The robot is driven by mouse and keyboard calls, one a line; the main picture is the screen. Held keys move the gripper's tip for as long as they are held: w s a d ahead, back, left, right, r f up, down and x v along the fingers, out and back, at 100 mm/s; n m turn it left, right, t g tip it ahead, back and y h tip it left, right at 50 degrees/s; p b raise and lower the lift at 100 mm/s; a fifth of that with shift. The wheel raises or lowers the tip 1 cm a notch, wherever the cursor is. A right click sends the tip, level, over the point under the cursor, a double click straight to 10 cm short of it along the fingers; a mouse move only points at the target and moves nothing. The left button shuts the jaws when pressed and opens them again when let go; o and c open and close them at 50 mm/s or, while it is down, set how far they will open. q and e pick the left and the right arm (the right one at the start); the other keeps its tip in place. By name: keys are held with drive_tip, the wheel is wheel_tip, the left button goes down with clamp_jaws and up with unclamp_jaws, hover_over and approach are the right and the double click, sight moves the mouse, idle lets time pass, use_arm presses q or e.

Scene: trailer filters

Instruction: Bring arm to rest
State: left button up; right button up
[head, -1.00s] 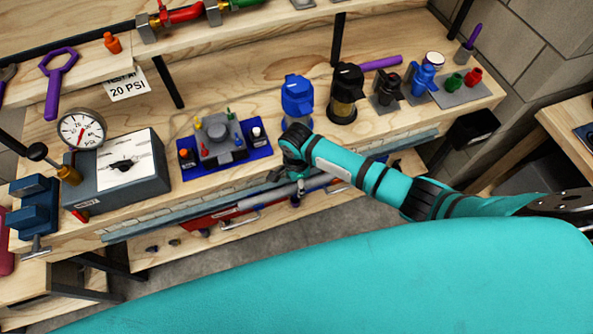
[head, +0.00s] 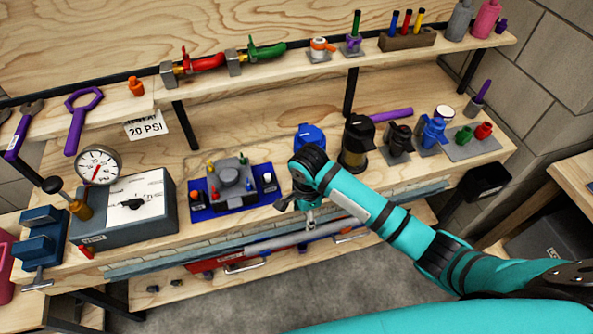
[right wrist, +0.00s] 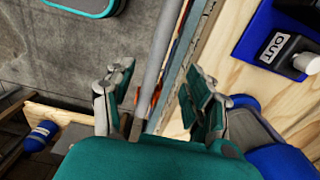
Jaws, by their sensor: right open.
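My right arm (head: 395,225) reaches in from the right in the head view, teal with black bands. It bends downward at the bench's front edge, in front of the blue filter (head: 308,137), whose lower part it hides. My right gripper (head: 300,213) points down there, small and partly hidden by the wrist. In the right wrist view the right gripper (right wrist: 160,98) has its two fingers wide apart, with nothing held between them. The grey rail and bench edge lie below the gap. My left gripper is not in view.
The bench holds the gauge box (head: 120,207), the blue-based grey block (head: 232,185), the black filter (head: 357,145) and small fittings at right. An upper shelf (head: 290,75) carries valves. A grey rail (head: 290,240) runs along the bench front. Bare floor (head: 275,290) lies before it.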

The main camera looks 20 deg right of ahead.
drive_tip(key=s+a+r+n+t+y, duration=0.1)
drive_tip(key=s+a+n+t+y, duration=0.1)
drive_tip(key=s+n, duration=0.8)
drive_tip(key=s+d+r+n+t+h, duration=0.2)
drive_tip(key=s+d+r+n, duration=0.4)
drive_tip(key=s+d+n, duration=0.4)
wheel_tip(320, 180, down, 28)
drive_tip(key=g+b, duration=0.2)
drive_tip(key=s+d+f+g+b, duration=0.1)
drive_tip(key=s+d+f+b, duration=0.1)
drive_tip(key=s+f, duration=1.5)
wheel_tip(320, 180, down, 2)
drive_tip(key=shift+s+f, duration=0.1)
drive_tip(key=shift+s, duration=0.1)
drive_tip(key=shift+d, duration=0.1)
